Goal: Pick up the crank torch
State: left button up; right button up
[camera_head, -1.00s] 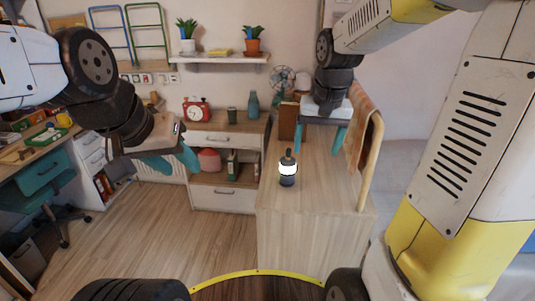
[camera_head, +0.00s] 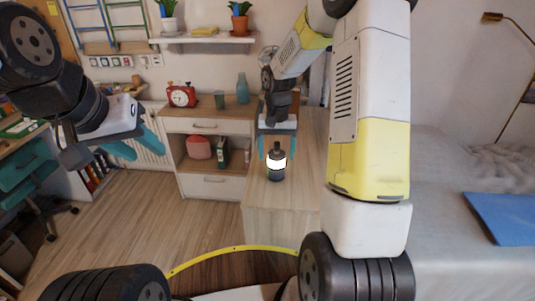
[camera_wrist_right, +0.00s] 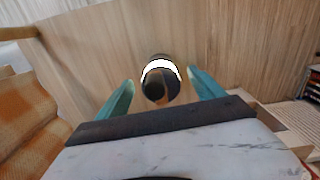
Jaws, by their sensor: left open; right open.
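The crank torch (camera_head: 276,163), dark with a bright white glowing band, stands upright on the light wooden cabinet top. In the right wrist view the torch (camera_wrist_right: 160,78) lies between the two teal fingers, a little beyond their tips. My right gripper (camera_head: 277,148) is open, just behind and above the torch in the head view; its fingers also show in the right wrist view (camera_wrist_right: 160,88). No contact with the torch is visible. My left gripper (camera_head: 140,147) is open and empty at the left, over the floor, well away from the torch.
The wooden cabinet top (camera_head: 300,165) is clear around the torch. A shelf unit (camera_head: 210,125) with a red alarm clock (camera_head: 182,96) and a blue bottle (camera_head: 242,89) stands behind to the left. A bed (camera_head: 450,185) is at the right. An orange checked cloth (camera_wrist_right: 25,120) hangs nearby.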

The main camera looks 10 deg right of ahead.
jog(key=shift+f, duration=0.7)
jog(key=c, duration=1.6)
jog(key=shift+r, duration=0.1)
